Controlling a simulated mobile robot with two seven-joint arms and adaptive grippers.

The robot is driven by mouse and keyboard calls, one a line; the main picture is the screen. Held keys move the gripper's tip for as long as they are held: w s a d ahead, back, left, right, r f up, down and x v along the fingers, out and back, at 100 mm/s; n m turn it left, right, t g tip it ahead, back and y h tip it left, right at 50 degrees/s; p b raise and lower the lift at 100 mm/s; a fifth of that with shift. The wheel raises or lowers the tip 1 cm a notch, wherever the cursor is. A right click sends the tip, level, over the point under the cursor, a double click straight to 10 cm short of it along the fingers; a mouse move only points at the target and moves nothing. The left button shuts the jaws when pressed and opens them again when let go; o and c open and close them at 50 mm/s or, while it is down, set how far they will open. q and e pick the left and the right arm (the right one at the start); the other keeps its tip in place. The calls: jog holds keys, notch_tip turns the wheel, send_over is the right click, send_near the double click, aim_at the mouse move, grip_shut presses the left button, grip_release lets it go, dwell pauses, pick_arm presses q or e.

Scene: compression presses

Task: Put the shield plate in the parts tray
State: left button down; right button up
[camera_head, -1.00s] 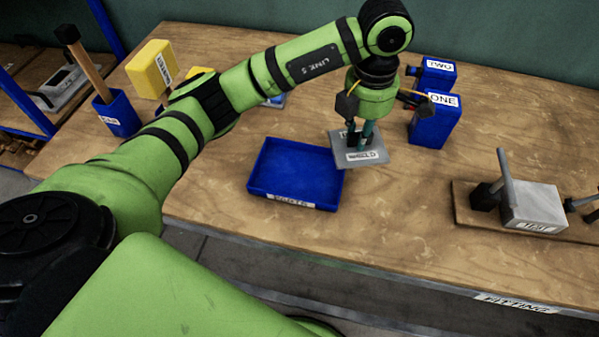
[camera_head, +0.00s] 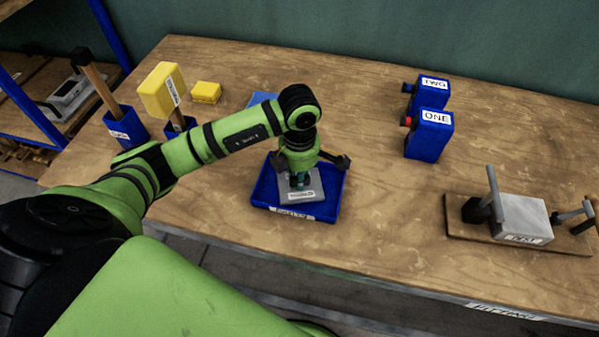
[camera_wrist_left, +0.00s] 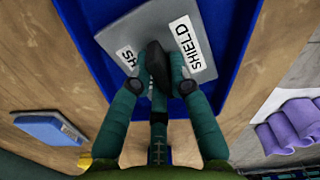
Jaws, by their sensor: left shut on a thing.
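The shield plate (camera_head: 312,184) is a flat grey plate with a white label that reads SHIELD in the left wrist view (camera_wrist_left: 215,30). It is over the blue parts tray (camera_head: 331,207), within its outline; I cannot tell whether it touches the floor of the tray. My left gripper (camera_head: 297,182) is shut on a dark upright grip at the middle of the plate. In the left wrist view the fingers (camera_wrist_left: 158,68) close on this grip from both sides, and the tray's blue rim (camera_wrist_left: 238,45) shows around the plate. My right gripper is not in view.
Blue boxes ONE (camera_head: 429,135) and TWO (camera_head: 429,93) stand right of the tray. A grey press block (camera_head: 522,218) on a wooden base is at the right. The back middle is clear.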

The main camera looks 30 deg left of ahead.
pick_arm(q)
jog(key=shift+f, duration=0.15)
jog(key=shift+f, duration=0.1)
jog(key=shift+f+b, duration=0.15)
jog(key=shift+b, duration=0.15)
jog(key=c, duration=1.2)
grip_release()
jog(key=shift+o, duration=0.2)
jog(key=shift+r, duration=0.2)
jog(key=shift+r+p, duration=0.2)
jog(key=shift+p, duration=0.1)
notch_tip(320, 180, up, 12)
jog(key=b, duration=0.2)
jog(key=shift+f, duration=0.15)
